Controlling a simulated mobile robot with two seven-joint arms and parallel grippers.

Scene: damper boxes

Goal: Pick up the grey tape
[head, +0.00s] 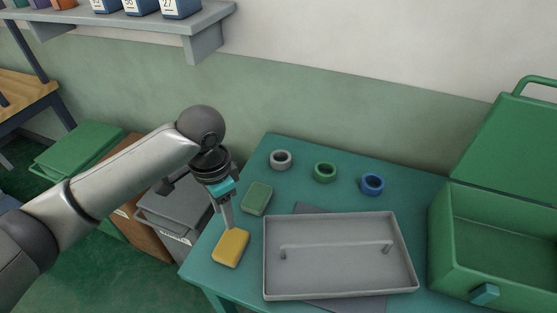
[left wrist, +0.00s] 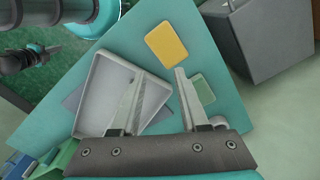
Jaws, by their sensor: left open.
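The grey tape (head: 281,160) is a small ring lying flat near the back left of the teal table. My left gripper (head: 228,222) is open and points down above the table's left side, near a yellow block (head: 231,247). It is in front of and to the left of the tape, apart from it. In the left wrist view my left gripper's two fingers (left wrist: 158,78) are spread with nothing between them. What seems to be my right gripper (left wrist: 50,48) shows small at the upper left of that view.
A green block (head: 257,198) lies between the yellow block and the tape. Green tape (head: 325,172) and blue tape (head: 372,184) lie to the right. A grey handled tray (head: 340,285) fills the front middle. An open green box (head: 490,240) stands at right.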

